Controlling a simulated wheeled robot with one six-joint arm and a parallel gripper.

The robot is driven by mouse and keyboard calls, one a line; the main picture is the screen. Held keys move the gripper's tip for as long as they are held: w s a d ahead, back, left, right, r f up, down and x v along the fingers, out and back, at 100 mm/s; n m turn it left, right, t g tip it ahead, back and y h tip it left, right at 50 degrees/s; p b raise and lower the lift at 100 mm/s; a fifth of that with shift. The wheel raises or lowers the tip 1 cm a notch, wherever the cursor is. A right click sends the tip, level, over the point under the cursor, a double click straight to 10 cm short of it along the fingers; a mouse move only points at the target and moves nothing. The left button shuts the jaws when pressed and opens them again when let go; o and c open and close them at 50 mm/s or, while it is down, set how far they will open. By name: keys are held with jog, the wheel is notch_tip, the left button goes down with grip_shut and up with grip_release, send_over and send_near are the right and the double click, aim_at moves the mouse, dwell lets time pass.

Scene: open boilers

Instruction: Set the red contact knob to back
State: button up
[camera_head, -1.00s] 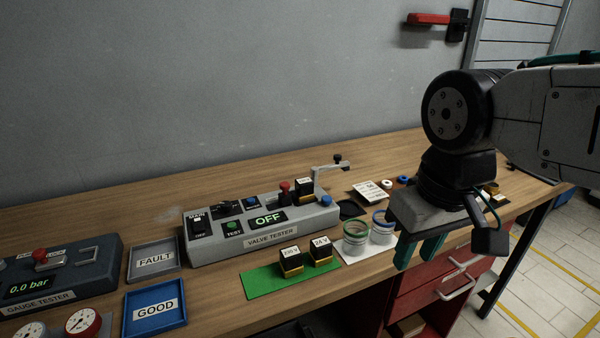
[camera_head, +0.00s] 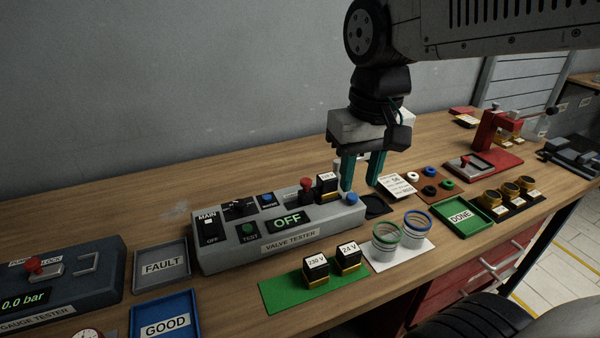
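The valve tester (camera_head: 290,243) is a grey box in the middle of the bench, and its display reads OFF. The red contact knob (camera_head: 307,183) stands upright on its top, toward the right end. Just right of the knob is a black coil block (camera_head: 327,186) with a white label. My gripper (camera_head: 360,186) points down at the tester's right end, to the right of the knob and coil. Its two teal fingers are apart with nothing seen between them. The fingers hide much of the metal bracket at that end.
A blue button (camera_head: 352,198) sits on the tester's right corner. Two coils stand on a green mat (camera_head: 275,296) in front. Two ringed cups stand on a white mat (camera_head: 425,249). A green DONE tray (camera_head: 474,214) lies right. The gauge tester (camera_head: 100,268) is left. A wall rises behind.

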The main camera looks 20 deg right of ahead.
jog(key=m, duration=0.2)
send_near(306, 180)
jog(key=shift+d+g, duration=0.1)
jog(key=shift+g, duration=0.3)
jog(key=shift+w+f, duration=0.2)
jog(key=shift+w, duration=0.15)
notch_tip(306, 180, down, 8)
jog(key=shift+r, duration=0.15)
grip_shut()
